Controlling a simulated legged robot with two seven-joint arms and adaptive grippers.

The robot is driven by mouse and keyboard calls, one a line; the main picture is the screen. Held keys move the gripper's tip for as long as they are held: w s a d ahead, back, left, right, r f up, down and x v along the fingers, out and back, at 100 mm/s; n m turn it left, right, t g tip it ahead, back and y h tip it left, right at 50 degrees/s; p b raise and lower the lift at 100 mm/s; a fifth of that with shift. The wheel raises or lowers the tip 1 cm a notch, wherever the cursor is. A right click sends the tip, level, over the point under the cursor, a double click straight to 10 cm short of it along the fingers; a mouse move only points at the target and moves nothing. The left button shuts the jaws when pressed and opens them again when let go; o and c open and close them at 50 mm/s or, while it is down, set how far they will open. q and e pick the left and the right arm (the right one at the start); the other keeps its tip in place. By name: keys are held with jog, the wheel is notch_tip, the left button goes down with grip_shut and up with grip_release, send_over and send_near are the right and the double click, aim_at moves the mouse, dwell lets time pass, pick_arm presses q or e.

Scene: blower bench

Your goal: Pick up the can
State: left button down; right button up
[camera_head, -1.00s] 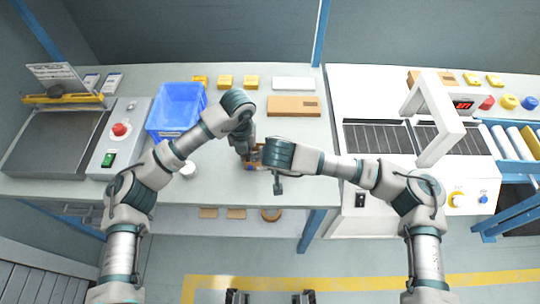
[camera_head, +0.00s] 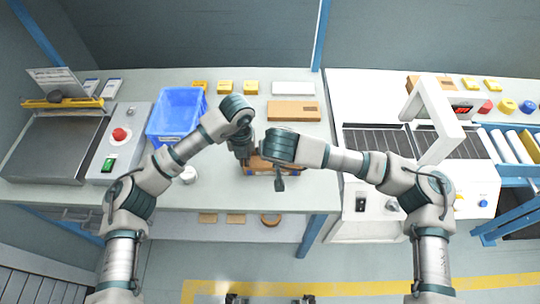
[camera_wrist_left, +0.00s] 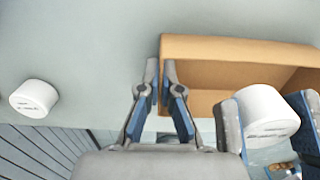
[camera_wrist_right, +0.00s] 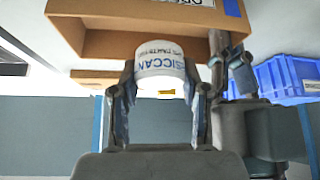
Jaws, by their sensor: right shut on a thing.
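A white can with dark blue lettering (camera_wrist_right: 160,62) is between the fingers of my right gripper (camera_wrist_right: 160,92), which is shut on it. The same can (camera_wrist_left: 268,112) shows at the right in the left wrist view, in front of an open cardboard box (camera_wrist_left: 235,48). In the head view, my arms hide this can. My left gripper (camera_wrist_left: 161,72) has its fingertips close together at the box's left wall; I cannot tell whether they clamp it. A second white can (camera_wrist_left: 34,98) stands on the bench left of the box; it also shows in the head view (camera_head: 189,175).
A blue bin (camera_head: 178,108) stands behind my left arm. A flat cardboard box (camera_head: 294,111) and yellow boxes (camera_head: 225,87) lie at the back. A white machine (camera_head: 366,190) is at the right. The bench's front edge is close.

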notch_tip(320, 180, up, 2)
jog(key=shift+r, duration=0.1)
jog(key=d, duration=1.9)
jog(key=shift+d, duration=0.3)
pick_arm(q)
jog(key=c, duration=1.8)
grip_release()
jog(key=o, duration=0.6)
jog(key=shift+c, duration=0.2)
notch_tip(320, 180, up, 12)
jog(key=shift+f, duration=0.15)
